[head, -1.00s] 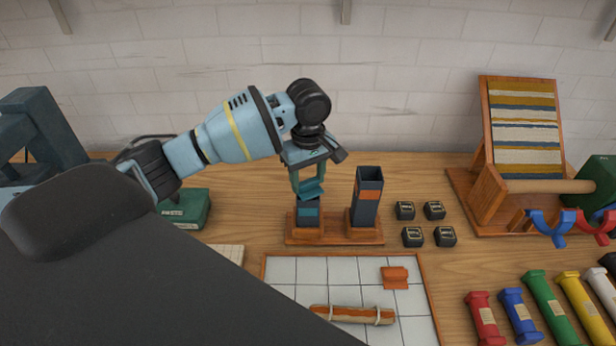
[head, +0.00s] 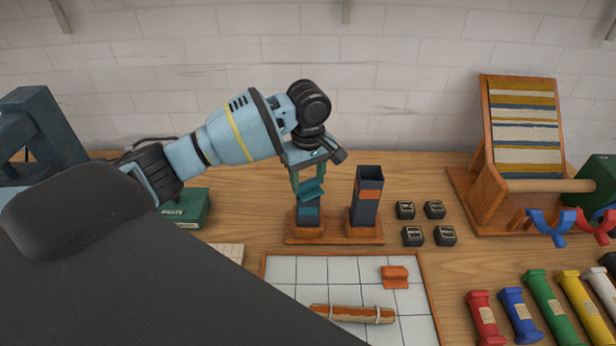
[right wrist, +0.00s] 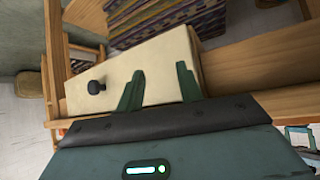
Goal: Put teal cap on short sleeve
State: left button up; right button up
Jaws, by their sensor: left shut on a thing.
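The short sleeve (head: 307,217), dark with a teal band, stands in the left place of a wooden stand (head: 335,236). The teal cap (head: 312,190) is tilted right at the top of the short sleeve. My left gripper (head: 309,180) is shut on the cap from above. I cannot tell whether the cap touches the sleeve's rim, as the cap and fingers hide it. A taller sleeve (head: 367,205) with an orange band stands open on the right of the stand. My right gripper (right wrist: 160,72) shows in the right wrist view, fingers apart and empty, before a pale drawer front.
An orange cap (head: 395,276) and a tied roll (head: 352,314) lie on a gridded board (head: 345,272) in front. Several small black blocks (head: 413,236) sit right of the stand. A wooden loom frame (head: 525,150) and coloured skeins (head: 520,315) are further right.

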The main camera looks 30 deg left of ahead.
dwell(0.4)
pick_arm(q)
jog(key=o, duration=1.5)
jog(key=shift+r, duration=3.5)
grip_shut()
jog(key=shift+f, duration=2.85)
